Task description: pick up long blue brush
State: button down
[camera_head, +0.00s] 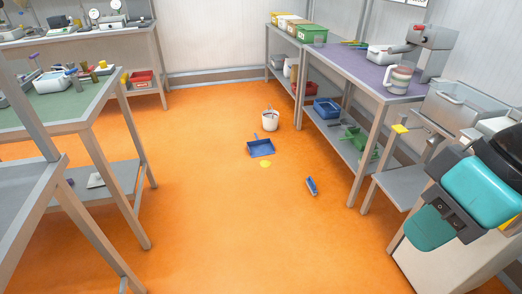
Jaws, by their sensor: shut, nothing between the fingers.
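A long blue brush (311,186) lies on the orange floor, right of the picture's middle. It is narrow, with a pale strip along one side that may be bristles. It lies apart from other things, a little left of the purple-topped bench's front leg. My gripper's fingers do not show in this view, so I cannot see where they are relative to the brush.
A blue dustpan (260,147), a yellow spot (265,164) and a white bucket (270,120) are on the floor beyond the brush. A purple-topped bench (365,72) stands to the right, a green-topped table (65,108) to the left. The floor between is mostly clear.

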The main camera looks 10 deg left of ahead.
aim_at(311, 184)
jog(key=z, duration=0.05)
jog(key=i, duration=1.8)
jog(key=z, duration=0.35)
